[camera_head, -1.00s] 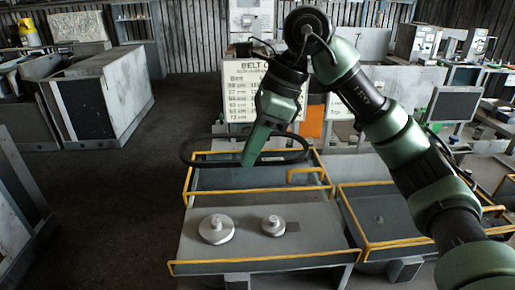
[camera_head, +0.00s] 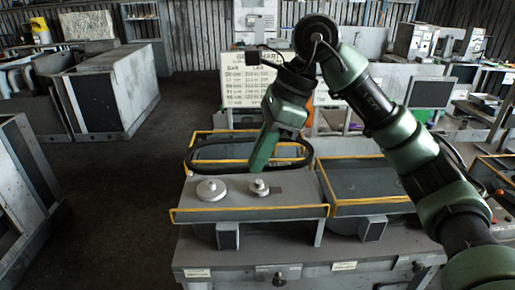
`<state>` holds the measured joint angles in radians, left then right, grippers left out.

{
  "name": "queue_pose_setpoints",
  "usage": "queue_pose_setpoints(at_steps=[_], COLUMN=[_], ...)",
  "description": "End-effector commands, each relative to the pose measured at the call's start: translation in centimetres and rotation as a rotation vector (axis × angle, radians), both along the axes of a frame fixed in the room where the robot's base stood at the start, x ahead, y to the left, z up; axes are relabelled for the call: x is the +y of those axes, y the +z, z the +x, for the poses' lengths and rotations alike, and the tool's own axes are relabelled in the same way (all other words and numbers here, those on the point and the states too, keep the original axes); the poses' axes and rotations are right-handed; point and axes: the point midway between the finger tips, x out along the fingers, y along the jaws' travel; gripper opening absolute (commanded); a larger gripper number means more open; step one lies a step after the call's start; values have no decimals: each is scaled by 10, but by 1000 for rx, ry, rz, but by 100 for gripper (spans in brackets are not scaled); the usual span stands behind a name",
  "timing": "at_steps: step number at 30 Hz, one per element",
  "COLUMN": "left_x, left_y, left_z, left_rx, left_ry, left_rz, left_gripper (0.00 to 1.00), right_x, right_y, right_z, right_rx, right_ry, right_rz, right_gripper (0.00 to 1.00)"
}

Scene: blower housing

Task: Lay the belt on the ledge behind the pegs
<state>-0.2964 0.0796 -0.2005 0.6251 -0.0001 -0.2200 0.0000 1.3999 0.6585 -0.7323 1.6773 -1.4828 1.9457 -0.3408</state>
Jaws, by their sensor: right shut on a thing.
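The belt (camera_head: 191,153) is a thin black loop. My right gripper (camera_head: 260,165) is shut on its near side, and the loop spreads left and right of the fingers. The belt appears in front of the back tray. Its height above the bench is hard to tell. Nearer lies a grey ledge (camera_head: 235,204) with a yellow front rail. On it sit a larger round grey piece (camera_head: 210,190) and a smaller one (camera_head: 259,188), each with a raised centre. I cannot tell which parts are the pegs. My left gripper is not in view.
A yellow-edged tray (camera_head: 365,180) lies right of the ledge, and another (camera_head: 215,137) behind it. A white board with a printed chart (camera_head: 248,87) stands at the back. Grey cabinets (camera_head: 112,90) stand left across open dark floor.

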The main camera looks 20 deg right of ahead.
Motion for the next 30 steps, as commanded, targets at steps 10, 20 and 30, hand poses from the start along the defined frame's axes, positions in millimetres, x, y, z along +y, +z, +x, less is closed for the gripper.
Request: queue_pose_setpoints(at_steps=[10,20,30], left_x=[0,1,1], left_y=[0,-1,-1], left_z=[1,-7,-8], left_rx=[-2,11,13], left_ry=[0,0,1], left_rz=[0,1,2], left_gripper=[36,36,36], right_x=[-6,-15,-26], right_y=[-59,-172,-304], right_z=[-27,-81,-143], right_rx=[7,17,9], right_ry=[282,831,1513], right_rz=[-1,-3,-6], right_gripper=[0,0,0])
